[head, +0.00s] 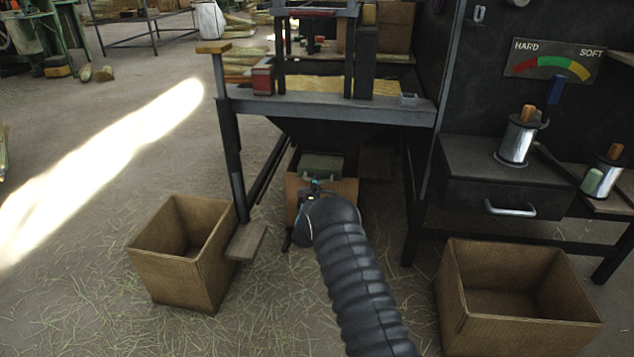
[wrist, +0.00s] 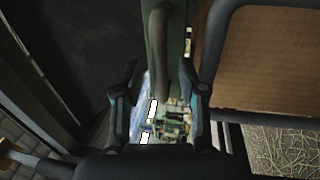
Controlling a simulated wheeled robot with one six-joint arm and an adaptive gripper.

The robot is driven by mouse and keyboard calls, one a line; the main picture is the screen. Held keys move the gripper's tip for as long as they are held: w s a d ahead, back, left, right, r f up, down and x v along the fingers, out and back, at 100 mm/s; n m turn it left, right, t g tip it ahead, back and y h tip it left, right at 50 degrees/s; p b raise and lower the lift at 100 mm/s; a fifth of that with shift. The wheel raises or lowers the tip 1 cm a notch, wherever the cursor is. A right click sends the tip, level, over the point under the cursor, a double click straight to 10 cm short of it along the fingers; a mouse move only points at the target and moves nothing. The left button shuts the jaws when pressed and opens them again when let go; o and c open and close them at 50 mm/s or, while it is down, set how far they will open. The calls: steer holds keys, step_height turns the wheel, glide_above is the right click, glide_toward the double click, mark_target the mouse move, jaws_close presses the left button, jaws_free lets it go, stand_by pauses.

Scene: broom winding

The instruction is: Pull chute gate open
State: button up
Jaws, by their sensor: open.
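The chute gate (head: 322,161) is a grey-green panel under the workbench, below the dark chute. My gripper (head: 315,188) is close in front of the handle, and my wrist hides part of that area. In the wrist view, my gripper (wrist: 162,78) is open, with one finger on each side of the curved grey handle (wrist: 158,40). The green gate (wrist: 178,30) shows as a narrow strip beside it. I cannot tell whether either finger touches the handle.
A cardboard box (head: 348,188) stands under the chute, behind my gripper. Bench legs (head: 232,160) flank the space. Open boxes stand at left (head: 160,275) and right (head: 460,320). A drawer cabinet (head: 470,180) is at right. Straw-strewn floor is free at left.

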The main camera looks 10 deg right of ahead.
steer(key=shift+x, duration=1.05)
jaws_close()
